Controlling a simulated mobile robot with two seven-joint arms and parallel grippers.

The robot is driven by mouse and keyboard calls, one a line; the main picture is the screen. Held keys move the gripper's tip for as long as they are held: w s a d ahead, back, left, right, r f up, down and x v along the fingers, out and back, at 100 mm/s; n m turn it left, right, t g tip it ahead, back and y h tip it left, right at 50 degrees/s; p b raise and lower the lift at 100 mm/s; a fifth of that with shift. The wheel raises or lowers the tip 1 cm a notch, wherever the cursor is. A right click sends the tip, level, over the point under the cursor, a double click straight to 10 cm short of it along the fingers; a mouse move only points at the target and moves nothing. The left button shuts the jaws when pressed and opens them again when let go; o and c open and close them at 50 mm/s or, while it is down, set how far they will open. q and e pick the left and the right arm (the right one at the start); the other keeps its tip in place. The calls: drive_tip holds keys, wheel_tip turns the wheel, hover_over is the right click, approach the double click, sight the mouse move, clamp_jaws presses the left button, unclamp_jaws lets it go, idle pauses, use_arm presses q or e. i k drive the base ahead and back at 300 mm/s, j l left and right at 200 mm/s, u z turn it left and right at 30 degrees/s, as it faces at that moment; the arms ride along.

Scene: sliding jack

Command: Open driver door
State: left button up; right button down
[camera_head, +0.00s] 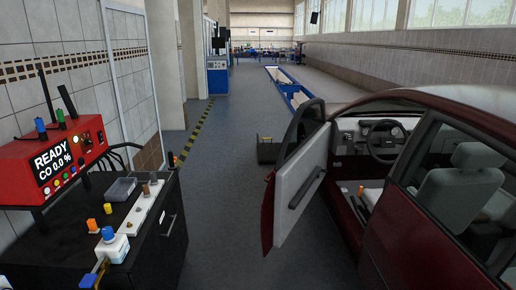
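A dark red car (415,255) stands at the right, seen from beside its rear. Its driver door (296,190) is swung out wide from the body, with the grey inner panel facing the car. Neither of my grippers is in the view.
A black cabinet (172,235) at the left carries a red gas tester (52,160), a bottle (112,245) and small parts. A dark box (268,152) sits on the floor beyond the door. Grey floor (225,210) between cabinet and door is clear.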

sight(293, 182)
drive_tip(key=i, duration=1.6)
drive_tip(key=i+u, duration=0.25)
drive_tip(key=i, duration=0.2)
drive_tip(key=i+l+u, duration=0.2)
drive_tip(key=i, duration=0.25)
drive_tip(key=i+l+u, duration=0.1)
drive_tip(key=i+u, duration=0.15)
drive_tip(key=i, duration=0.25)
drive_tip(key=u, duration=8.75)
drive_tip(key=j+u, duration=0.15)
drive_tip(key=u, duration=0.25)
drive_tip(key=i+u, duration=0.15)
drive_tip(key=u, duration=0.25)
drive_tip(key=i+j+u, duration=0.1)
drive_tip(key=u, duration=0.35)
drive_tip(key=i+j+u, duration=0.1)
drive_tip(key=u, duration=0.3)
